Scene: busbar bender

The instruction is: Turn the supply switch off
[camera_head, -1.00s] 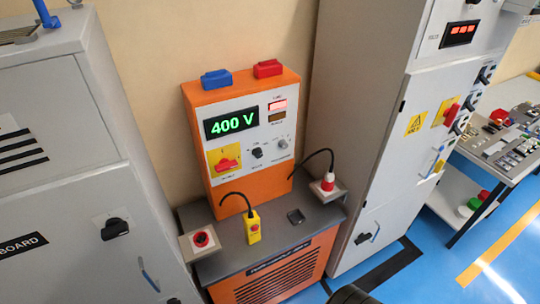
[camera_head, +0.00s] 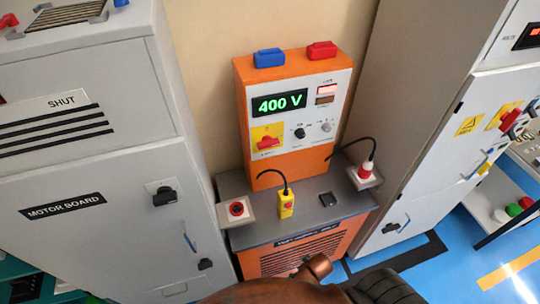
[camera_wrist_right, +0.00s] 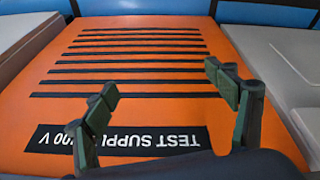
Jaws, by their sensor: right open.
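The orange test supply (camera_head: 246,120) stands against the wall in the head view. Its green display reads 400 V. The red rotary switch (camera_head: 268,142) sits on a yellow plate at the lower left of its panel, with its handle roughly horizontal. A smaller black knob (camera_head: 300,133) is to its right. In the right wrist view my right gripper (camera_wrist_right: 160,82) is open and empty. It is in front of the supply's slatted orange front (camera_wrist_right: 140,75), whose label appears upside down. Part of my arm shows at the bottom of the head view. My left gripper is not in view.
The grey motor board cabinet (camera_head: 90,190) stands left, another grey cabinet (camera_head: 420,130) right. Blue floor is open at the lower right.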

